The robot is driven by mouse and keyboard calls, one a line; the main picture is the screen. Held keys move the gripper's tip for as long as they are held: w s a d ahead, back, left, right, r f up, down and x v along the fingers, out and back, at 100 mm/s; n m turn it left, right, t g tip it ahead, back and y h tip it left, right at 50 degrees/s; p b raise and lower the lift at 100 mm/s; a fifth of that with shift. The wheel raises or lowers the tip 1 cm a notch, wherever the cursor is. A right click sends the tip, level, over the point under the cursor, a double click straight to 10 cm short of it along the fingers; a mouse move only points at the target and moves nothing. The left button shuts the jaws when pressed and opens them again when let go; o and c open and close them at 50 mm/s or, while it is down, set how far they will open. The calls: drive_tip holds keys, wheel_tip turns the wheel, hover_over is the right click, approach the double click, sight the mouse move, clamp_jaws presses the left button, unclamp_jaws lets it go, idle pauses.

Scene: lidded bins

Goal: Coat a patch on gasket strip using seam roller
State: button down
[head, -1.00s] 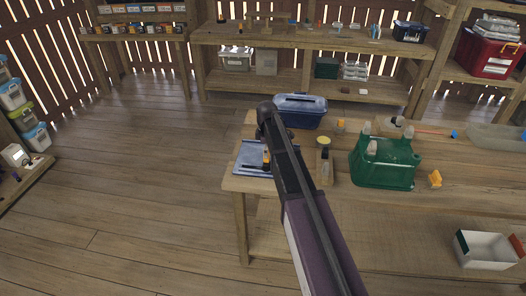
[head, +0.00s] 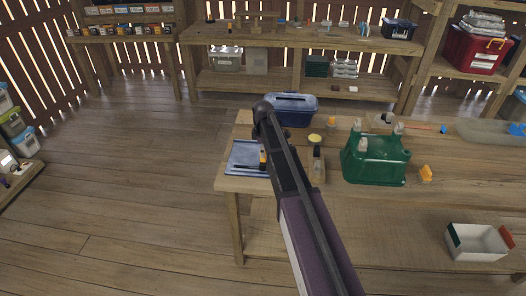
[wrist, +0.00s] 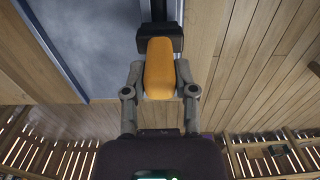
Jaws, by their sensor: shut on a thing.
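My gripper (wrist: 160,85) is shut on the orange handle (wrist: 159,65) of a tool that I take to be the seam roller; its black head (wrist: 160,38) lies beyond the fingers. In the head view the orange handle (head: 263,159) shows over the right part of a blue-grey flat panel (head: 242,150) near the bench's left end. The panel also fills the left of the wrist view (wrist: 88,35). A thin dark strip (head: 245,166) lies across the panel, perhaps the gasket strip. My arm hides part of this area, and contact between roller and strip cannot be told.
A blue lidded bin (head: 291,107) stands behind the panel. A yellow-topped round pot (head: 315,138) and a green container (head: 375,160) stand to the right. An orange piece (head: 425,173) and an open white box (head: 477,243) lie farther right. Floor at left is clear.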

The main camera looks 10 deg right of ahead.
drive_tip(key=shift+a, duration=0.15)
drive_tip(key=shift+w+a, duration=0.35)
drive_tip(key=shift+a, duration=0.55)
drive_tip(key=shift+w+a, duration=0.35)
drive_tip(key=shift+a, duration=0.5)
drive_tip(key=shift+a, duration=0.15)
drive_tip(key=shift+w+a, duration=0.35)
drive_tip(key=shift+a, duration=0.5)
drive_tip(key=shift+w+a, duration=0.3)
drive_tip(key=shift+a, duration=0.55)
drive_tip(key=shift+w+a, duration=0.2)
drive_tip(key=shift+a, duration=0.45)
drive_tip(key=shift+w+a, duration=0.25)
drive_tip(key=shift+a, duration=0.35)
drive_tip(key=shift+w+a, duration=0.2)
drive_tip(key=shift+a, duration=0.45)
drive_tip(key=shift+r, duration=0.1)
drive_tip(key=shift+r+p, duration=2.9)
drive_tip(key=shift+p, duration=0.1)
